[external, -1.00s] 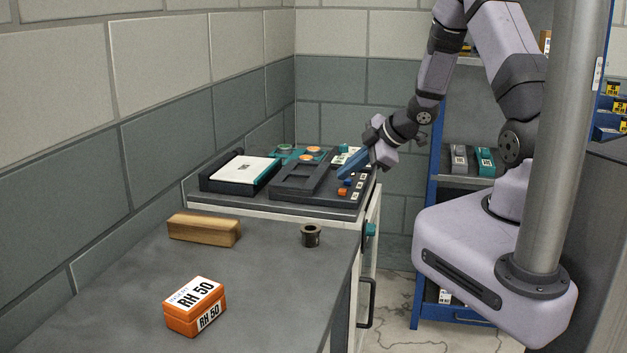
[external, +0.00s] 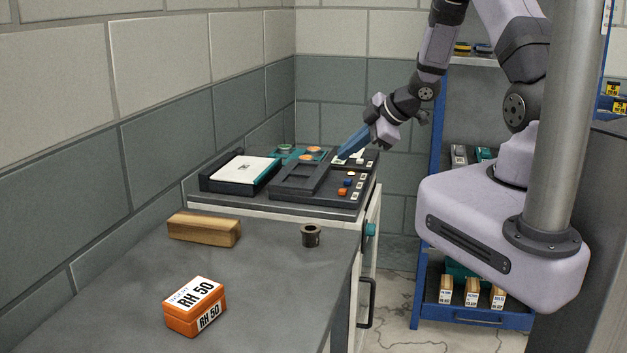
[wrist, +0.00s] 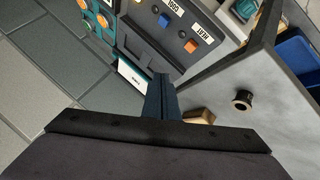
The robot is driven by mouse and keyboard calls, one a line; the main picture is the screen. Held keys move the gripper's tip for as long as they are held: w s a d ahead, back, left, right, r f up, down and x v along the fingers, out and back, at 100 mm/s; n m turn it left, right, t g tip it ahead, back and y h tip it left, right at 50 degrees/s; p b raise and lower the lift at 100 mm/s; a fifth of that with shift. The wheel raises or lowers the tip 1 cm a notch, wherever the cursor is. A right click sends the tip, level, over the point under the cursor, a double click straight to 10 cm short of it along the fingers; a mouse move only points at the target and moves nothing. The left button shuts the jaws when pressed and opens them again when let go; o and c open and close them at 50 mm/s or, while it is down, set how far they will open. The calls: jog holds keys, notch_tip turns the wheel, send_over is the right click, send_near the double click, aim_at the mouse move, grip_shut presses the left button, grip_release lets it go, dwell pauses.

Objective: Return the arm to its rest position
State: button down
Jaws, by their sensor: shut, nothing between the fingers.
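My gripper (external: 352,148) is at the end of the raised arm, above the back right part of the dark tray unit on the cabinet. Its blue fingers are together with nothing between them. In the wrist view the closed fingers (wrist: 160,96) point toward the panel with the blue button (wrist: 164,20) and the orange button (wrist: 190,46). Whether the fingertips touch anything below cannot be told, but they appear to be above the unit.
The dark unit (external: 290,190) with buttons stands beside a white-topped box (external: 243,169). On the grey bench are a wooden block (external: 204,229), a dark bushing (external: 311,236) and an orange RH 50 box (external: 195,307). A blue shelf rack (external: 436,150) stands behind my arm.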

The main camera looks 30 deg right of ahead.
jog(key=s+d+f+m+g+h, duration=0.3)
jog(key=s+d+f+m+h, duration=0.15)
jog(key=d, duration=0.35)
jog(key=s+d+f+m+g+h, duration=0.25)
jog(key=s+m+g, duration=0.4)
jog(key=s, duration=0.95)
jog(key=s+a+r+m+g+y, duration=0.2)
jog(key=s+a+r+m, duration=0.15)
jog(key=s, duration=0.45)
jog(key=w+a+r+t+b, duration=0.1)
jog(key=a+r+t, duration=0.2)
jog(key=a+r, duration=0.3)
jog(key=shift+w+a+r+y+b, duration=0.3)
jog(key=shift+a+y, duration=0.1)
jog(key=shift+a, duration=0.3)
jog(key=shift+f, duration=0.15)
